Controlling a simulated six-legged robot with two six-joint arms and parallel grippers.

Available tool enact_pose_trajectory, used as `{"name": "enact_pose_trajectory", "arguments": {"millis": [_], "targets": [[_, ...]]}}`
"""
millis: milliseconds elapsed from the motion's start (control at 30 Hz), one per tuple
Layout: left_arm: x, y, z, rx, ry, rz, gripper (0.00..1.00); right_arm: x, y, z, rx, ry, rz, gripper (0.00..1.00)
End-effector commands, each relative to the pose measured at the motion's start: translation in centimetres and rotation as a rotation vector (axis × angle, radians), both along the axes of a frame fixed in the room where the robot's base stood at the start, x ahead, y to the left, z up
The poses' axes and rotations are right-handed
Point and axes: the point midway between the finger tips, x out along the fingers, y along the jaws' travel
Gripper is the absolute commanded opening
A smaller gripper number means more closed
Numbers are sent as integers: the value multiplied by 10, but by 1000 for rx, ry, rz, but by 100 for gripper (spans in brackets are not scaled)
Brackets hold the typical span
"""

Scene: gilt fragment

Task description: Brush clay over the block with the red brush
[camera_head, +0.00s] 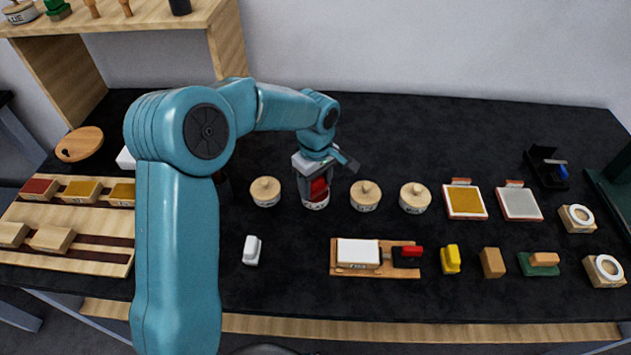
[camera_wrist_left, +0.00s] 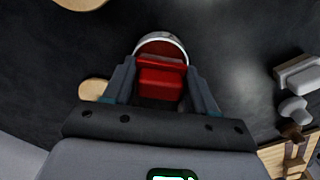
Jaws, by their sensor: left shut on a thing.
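My left gripper (camera_head: 322,172) is shut on the red brush (camera_head: 319,187), near the back middle of the black table. In the left wrist view the red brush (camera_wrist_left: 160,80) sits between the two fingers. Below it is an open round pot (camera_head: 316,204) with a pale rim; reddish content shows inside its rim in the left wrist view (camera_wrist_left: 160,37). The brush tip is hidden, so I cannot tell whether it touches the content. The block (camera_head: 357,252), with a white top, lies on a wooden board (camera_head: 375,274) at the front, apart from the gripper. My right gripper is not in view.
Lidded pots (camera_head: 266,191) and (camera_head: 366,195) flank the open pot closely. A red-and-black piece (camera_head: 408,255) sits beside the block on the board. A yellow block (camera_head: 450,259) and a white object (camera_head: 252,250) stand nearby. Clear black table (camera_head: 290,275) lies in front.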

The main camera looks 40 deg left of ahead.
Motion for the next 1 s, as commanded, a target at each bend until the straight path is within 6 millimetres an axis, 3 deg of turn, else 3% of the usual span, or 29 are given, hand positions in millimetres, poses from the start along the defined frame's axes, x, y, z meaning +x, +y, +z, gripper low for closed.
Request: {"name": "enact_pose_trajectory", "arguments": {"millis": [700, 1000], "targets": [[1, 0, 66, 1, -4, 0, 32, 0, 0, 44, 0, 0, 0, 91], [1, 0, 69, 0, -3, 0, 32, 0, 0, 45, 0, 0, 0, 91]]}}
